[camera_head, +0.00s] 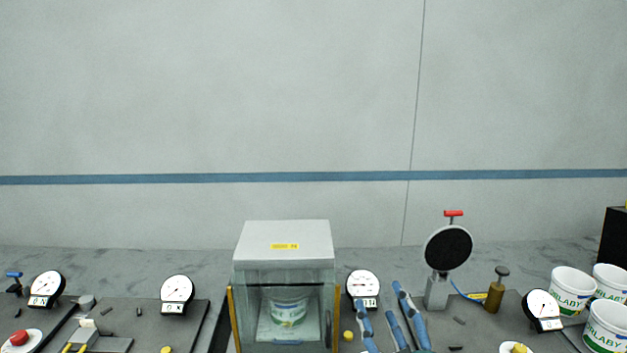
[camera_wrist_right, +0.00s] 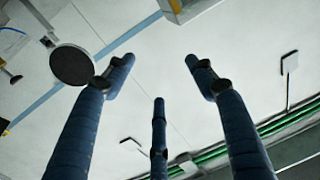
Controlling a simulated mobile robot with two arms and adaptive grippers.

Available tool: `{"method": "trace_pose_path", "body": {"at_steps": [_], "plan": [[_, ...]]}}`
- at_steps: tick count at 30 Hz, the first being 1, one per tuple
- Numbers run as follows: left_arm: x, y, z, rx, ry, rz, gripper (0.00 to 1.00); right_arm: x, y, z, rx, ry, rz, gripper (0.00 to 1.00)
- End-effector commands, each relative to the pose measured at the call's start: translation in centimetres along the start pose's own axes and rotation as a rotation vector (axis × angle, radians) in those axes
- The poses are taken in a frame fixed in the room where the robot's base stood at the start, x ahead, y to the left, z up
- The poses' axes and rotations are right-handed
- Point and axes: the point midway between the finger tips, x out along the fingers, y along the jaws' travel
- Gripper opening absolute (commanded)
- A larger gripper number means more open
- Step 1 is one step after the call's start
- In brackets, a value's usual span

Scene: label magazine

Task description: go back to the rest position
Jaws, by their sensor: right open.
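My right gripper (camera_head: 382,302) is at the bottom of the head view, just right of the glass-sided box (camera_head: 283,240), with its blue fingers pointing up. In the right wrist view my gripper (camera_wrist_right: 159,72) shows three blue fingers spread apart with nothing between them. It is open and empty. A white tub (camera_head: 288,312) with a green and blue label stands inside the box, behind the glass. My left gripper is in neither view.
A dial gauge (camera_head: 363,284) stands close behind the right gripper. A black round disc on a stand (camera_head: 447,249) and a brass-coloured post (camera_head: 496,290) are to its right. Several labelled white tubs (camera_head: 573,288) stand at far right. Dial gauges (camera_head: 177,290) and a red button (camera_head: 18,338) are left.

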Motion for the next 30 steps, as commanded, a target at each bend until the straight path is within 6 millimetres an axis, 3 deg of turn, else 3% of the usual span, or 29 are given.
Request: {"method": "trace_pose_path", "body": {"at_steps": [1, 3, 6, 9, 15, 25, 30], "plan": [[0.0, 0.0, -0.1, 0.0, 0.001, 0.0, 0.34, -1.4, 1.6, 3.5, 0.003, -0.115, 0.05, 0.55], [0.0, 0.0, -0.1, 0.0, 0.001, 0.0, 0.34, -3.8, 3.3, 8.0, -0.007, -0.274, 0.102, 0.55], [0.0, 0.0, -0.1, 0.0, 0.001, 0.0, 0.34, -8.2, 5.0, 14.1, -0.023, -0.504, 0.144, 0.55], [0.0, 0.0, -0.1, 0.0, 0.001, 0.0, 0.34, -13.3, 5.7, 18.8, -0.04, -0.714, 0.152, 0.55], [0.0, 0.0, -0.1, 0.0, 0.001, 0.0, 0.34, -21.5, 5.6, 24.1, -0.064, -1.007, 0.114, 0.55], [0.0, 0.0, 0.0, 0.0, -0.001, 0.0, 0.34, -32.2, 4.3, 27.5, -0.081, -1.334, 0.004, 0.55], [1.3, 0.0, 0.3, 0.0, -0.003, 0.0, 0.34, -31.0, 4.5, 34.0, -0.083, -1.344, 0.005, 0.55]]}}
